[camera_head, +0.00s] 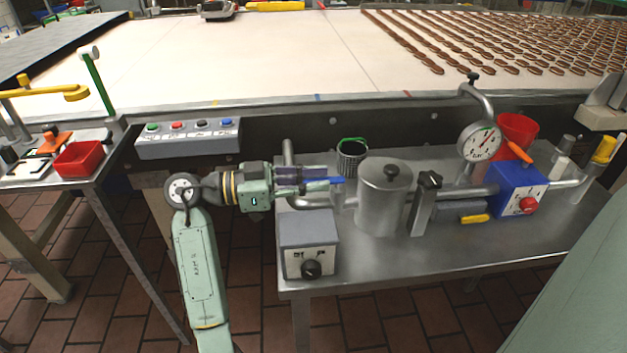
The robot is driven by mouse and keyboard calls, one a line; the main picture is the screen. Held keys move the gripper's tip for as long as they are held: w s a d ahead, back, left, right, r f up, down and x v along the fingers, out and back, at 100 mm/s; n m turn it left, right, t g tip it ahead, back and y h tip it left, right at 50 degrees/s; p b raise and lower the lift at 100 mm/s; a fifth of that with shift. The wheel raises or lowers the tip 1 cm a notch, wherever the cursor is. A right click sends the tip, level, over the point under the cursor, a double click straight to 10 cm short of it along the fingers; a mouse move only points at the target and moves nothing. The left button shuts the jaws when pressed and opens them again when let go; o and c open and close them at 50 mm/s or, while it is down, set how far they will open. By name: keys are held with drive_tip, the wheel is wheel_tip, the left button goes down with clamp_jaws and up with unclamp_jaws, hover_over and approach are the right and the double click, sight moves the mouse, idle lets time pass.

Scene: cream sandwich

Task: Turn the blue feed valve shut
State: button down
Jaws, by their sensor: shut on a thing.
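The blue feed valve handle (337,181) shows as a small blue tip at the left end of the pipework on the steel bench. My gripper (318,181) reaches in from the left, level, with its fingers closed around the handle. Most of the handle is hidden between and behind the fingers. The pipe (306,203) runs just below the fingers toward a lidded metal pot (384,200). I cannot tell the exact angle of the valve.
A grey control box with a black knob (311,269) stands close below my gripper. A dark mesh cup (352,158), a pressure gauge (480,142) and a blue box (519,190) are on the bench (440,255). A button panel (188,139) hangs above my arm.

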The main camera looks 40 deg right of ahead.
drive_tip(key=shift+s+a+f+n+t+h+b, duration=0.1)
drive_tip(key=shift+s+f+n+t+h+b, duration=0.1)
drive_tip(key=shift+n+t+h+b, duration=0.4)
drive_tip(key=shift+r+t, duration=0.2)
drive_tip(key=shift+t, duration=0.1)
drive_tip(key=c, duration=1.6)
unclamp_jaws()
drive_tip(key=shift+o, duration=0.2)
drive_tip(key=shift+a, duration=0.1)
drive_tip(key=v, duration=1.2)
drive_tip(key=shift+r, duration=0.1)
